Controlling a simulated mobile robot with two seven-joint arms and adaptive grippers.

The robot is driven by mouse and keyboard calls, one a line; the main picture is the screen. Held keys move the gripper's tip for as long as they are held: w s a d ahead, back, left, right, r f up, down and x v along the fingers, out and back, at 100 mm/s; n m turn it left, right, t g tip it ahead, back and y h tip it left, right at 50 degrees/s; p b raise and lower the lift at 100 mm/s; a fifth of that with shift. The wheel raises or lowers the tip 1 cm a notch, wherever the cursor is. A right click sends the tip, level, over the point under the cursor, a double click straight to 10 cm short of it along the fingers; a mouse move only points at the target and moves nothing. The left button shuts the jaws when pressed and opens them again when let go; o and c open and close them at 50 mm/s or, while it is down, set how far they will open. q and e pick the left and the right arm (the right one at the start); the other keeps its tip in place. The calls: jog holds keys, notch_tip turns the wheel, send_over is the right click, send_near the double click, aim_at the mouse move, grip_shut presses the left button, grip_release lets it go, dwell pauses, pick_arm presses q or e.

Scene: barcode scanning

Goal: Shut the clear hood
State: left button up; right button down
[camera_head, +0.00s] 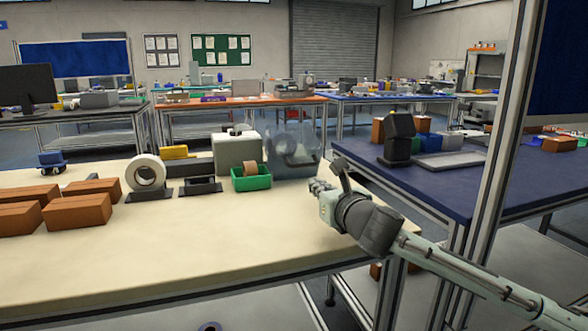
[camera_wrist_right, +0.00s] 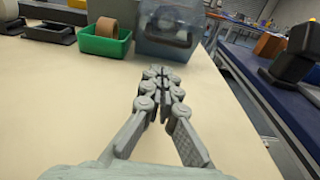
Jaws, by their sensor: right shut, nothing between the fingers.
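The clear hood (camera_head: 292,142) is a see-through, bluish-grey cover at the back right of the cream table, beside a grey box-shaped device. A dark rounded thing shows through it. The lower part of the hood also shows at the top of the right wrist view (camera_wrist_right: 155,45); its upper part is cut off there. I cannot tell how far open it is. My right gripper (camera_head: 317,186) is shut and empty, low over the table in front of the hood and apart from it. Its closed fingers (camera_wrist_right: 158,74) point towards the hood in the wrist view. My left gripper is not in view.
A green bin (camera_head: 251,182) with a tape roll stands left of the hood. A white roll (camera_head: 146,172) on a dark stand and several brown boxes (camera_head: 82,209) are further left. The cream table's front (camera_head: 200,245) is clear. A blue table (camera_head: 445,190) and metal post (camera_head: 497,150) stand right.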

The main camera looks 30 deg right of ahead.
aim_at(294, 155)
jog(key=shift+w+d, duration=0.1)
jog(key=shift+w, duration=0.2)
jog(key=shift+w+d+r, duration=0.1)
jog(key=shift+w, duration=0.25)
jog(key=x, duration=0.7)
jog(key=shift+p, duration=0.4)
jog(key=shift+w, duration=0.3)
jog(key=shift+w+d, duration=0.1)
jog(key=shift+w, duration=0.3)
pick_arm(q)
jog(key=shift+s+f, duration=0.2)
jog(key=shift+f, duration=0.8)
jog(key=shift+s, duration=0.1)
